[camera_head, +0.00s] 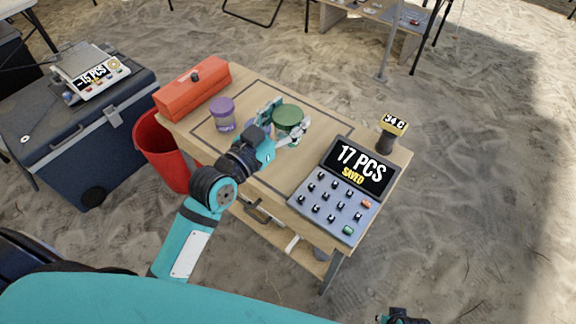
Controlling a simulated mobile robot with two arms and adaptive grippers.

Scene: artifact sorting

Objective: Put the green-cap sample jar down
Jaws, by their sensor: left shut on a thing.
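The green-cap sample jar (288,116) is over the middle of the wooden table (311,120), inside or above a dark outlined rectangle. My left gripper (283,124) is shut on it, with fingers on its near sides. The jar's lower body is mostly hidden by the gripper, so I cannot tell whether it touches the table top. A purple-cap jar (222,114) stands upright to its left, apart from the gripper. My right gripper (402,318) barely shows at the bottom edge, and its fingers cannot be made out.
A keypad device (335,200) reading "17 PCS SAVED" fills the table's right part. An orange toolbox (193,89) lies at the left end. A red bin (160,152) and a blue cooler with a scale (90,77) stand left.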

